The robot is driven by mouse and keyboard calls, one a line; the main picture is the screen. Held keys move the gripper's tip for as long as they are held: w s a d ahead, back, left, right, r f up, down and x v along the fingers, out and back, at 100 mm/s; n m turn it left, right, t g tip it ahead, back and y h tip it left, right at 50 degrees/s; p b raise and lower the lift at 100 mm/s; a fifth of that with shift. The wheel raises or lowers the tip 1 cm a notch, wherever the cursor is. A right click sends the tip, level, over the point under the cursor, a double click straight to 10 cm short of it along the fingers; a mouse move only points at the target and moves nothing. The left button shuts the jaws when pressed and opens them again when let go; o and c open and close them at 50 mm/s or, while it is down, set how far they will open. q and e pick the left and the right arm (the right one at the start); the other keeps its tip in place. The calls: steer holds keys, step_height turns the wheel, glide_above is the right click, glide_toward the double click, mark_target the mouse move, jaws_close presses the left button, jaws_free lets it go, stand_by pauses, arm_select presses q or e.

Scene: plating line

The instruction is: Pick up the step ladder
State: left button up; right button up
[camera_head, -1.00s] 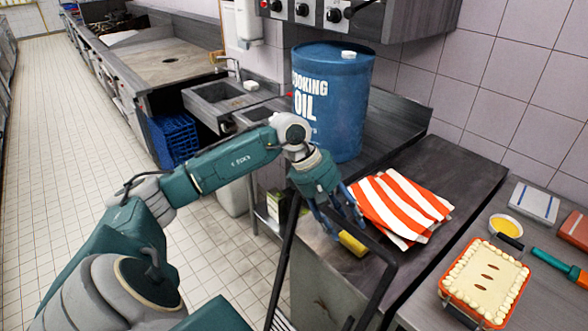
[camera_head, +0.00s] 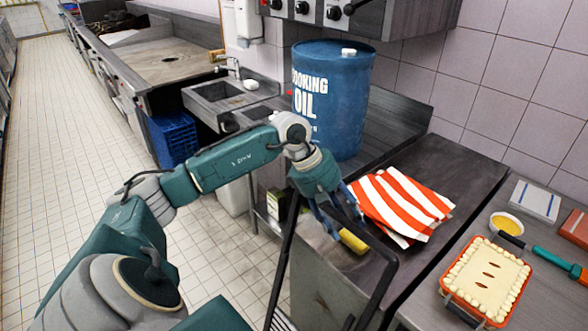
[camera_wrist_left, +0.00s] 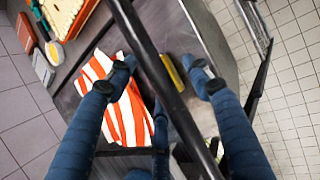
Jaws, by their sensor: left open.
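The step ladder (camera_head: 283,258) is a dark tubular frame standing at the front edge of the counter in the head view. Its top rail slopes down to the right, and part of it is hidden behind my left gripper's fingers. My left gripper (camera_head: 340,222) is open at the upper end of this rail, with its fingers pointing down. In the left wrist view the ladder's rail (camera_wrist_left: 150,58) runs diagonally between the spread fingers of the gripper (camera_wrist_left: 160,80). I cannot tell whether any finger touches it. My right gripper is not in view.
A yellow sponge (camera_head: 353,241) and an orange-striped cloth (camera_head: 402,203) lie on the counter just beyond the rail. A blue oil drum (camera_head: 331,100) stands behind. A pie dish (camera_head: 486,280) is at right. Tiled floor (camera_head: 95,190) is open at left.

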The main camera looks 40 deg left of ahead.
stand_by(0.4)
arm_select(q)
jaws_close()
steer(key=shift+r, duration=0.1)
